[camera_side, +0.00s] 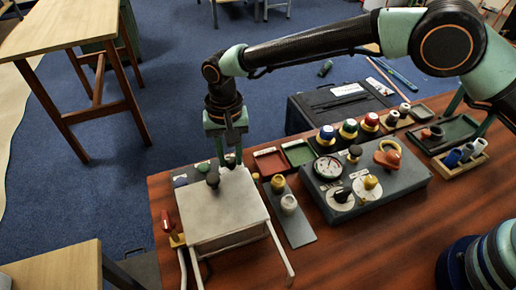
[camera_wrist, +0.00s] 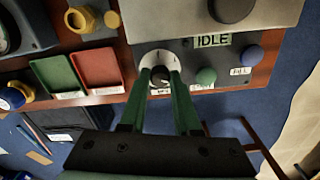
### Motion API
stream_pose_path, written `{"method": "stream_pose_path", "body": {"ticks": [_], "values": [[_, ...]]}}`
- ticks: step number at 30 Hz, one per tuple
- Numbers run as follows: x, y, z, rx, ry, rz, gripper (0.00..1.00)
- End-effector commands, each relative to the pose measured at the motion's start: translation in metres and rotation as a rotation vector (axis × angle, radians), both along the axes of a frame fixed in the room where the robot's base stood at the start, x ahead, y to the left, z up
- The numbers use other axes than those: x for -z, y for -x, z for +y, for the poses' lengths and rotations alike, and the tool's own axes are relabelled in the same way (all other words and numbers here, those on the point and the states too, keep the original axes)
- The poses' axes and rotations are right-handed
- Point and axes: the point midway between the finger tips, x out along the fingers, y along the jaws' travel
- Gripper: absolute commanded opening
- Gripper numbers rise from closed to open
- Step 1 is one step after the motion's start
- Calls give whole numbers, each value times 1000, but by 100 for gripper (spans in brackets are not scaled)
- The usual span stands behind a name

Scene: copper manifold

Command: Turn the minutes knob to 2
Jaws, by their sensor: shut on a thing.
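The minutes knob (camera_wrist: 158,73) is a small dark knob on a round white dial (camera_wrist: 149,56), seen in the wrist view. My gripper (camera_wrist: 160,77) has its two green fingers shut on the knob, one on each side. The fingers cover part of the dial and of the label below it. I cannot read the dial's numbers or where the knob points. In the side view my gripper (camera_side: 229,158) reaches down behind the pale box's lid, and the dial cannot be made out there.
A display reading IDLE (camera_wrist: 212,40), a green button (camera_wrist: 206,75) and a blue button (camera_wrist: 253,53) share the panel. The pale box (camera_side: 218,205) stands close by with a dark lid knob (camera_side: 213,180). Red (camera_side: 270,162) and green (camera_side: 298,152) trays lie to the right.

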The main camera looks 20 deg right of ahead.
Motion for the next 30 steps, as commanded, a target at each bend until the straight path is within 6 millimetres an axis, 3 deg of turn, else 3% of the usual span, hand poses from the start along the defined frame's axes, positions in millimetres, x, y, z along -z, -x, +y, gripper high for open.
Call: {"method": "stream_pose_path", "body": {"ticks": [9,23,24,26,30], "values": [[-2,-1,0,97,-1,-2,0],[-2,-1,0,109,-2,-3,0],[-2,-1,0,109,-2,-3,38],[-2,-1,0,109,-2,-3,61],[-1,-1,0,108,-2,-1,61]]}}
